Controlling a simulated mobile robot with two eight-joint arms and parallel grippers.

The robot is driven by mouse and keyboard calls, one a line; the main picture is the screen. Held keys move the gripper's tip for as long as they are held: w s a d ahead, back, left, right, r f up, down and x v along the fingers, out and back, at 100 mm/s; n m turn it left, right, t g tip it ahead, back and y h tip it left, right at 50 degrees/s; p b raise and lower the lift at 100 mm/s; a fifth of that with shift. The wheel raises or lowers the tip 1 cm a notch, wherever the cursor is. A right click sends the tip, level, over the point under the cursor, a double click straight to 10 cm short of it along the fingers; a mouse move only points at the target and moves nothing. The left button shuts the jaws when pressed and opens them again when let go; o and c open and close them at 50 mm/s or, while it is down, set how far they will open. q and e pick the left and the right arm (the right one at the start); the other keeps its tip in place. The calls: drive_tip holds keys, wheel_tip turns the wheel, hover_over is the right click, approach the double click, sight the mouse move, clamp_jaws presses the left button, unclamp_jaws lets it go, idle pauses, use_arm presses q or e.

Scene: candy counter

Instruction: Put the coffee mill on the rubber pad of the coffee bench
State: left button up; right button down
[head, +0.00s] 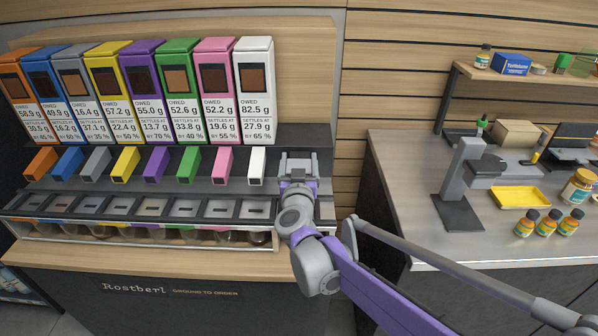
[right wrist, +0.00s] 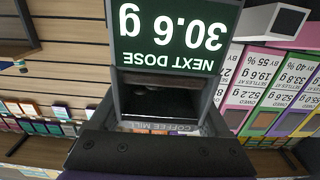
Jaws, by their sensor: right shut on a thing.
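The coffee mill (right wrist: 175,128) is a dark housing with its name label, seen upside down in the right wrist view. A dark green display (right wrist: 170,35) reads NEXT DOSE 30.6 g. My right gripper (head: 297,165) is shut on the mill. In the head view it is at the right end of the coffee bench (head: 70,252), beside the white chute. My wrist and gripper hide most of the mill there, and I cannot tell whether it touches the bench. I cannot make out the rubber pad for sure. My left gripper is not in view.
Several coloured dispensers (head: 180,90) stand along the bench back, with chutes (head: 190,165) over a row of slotted bins (head: 150,207). The right counter (head: 400,165) holds a grey stand (head: 465,165), a yellow tray (head: 520,197) and bottles (head: 548,222). A gap separates bench and counter.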

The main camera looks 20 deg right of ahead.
drive_tip(key=shift+f, duration=1.65)
unclamp_jaws()
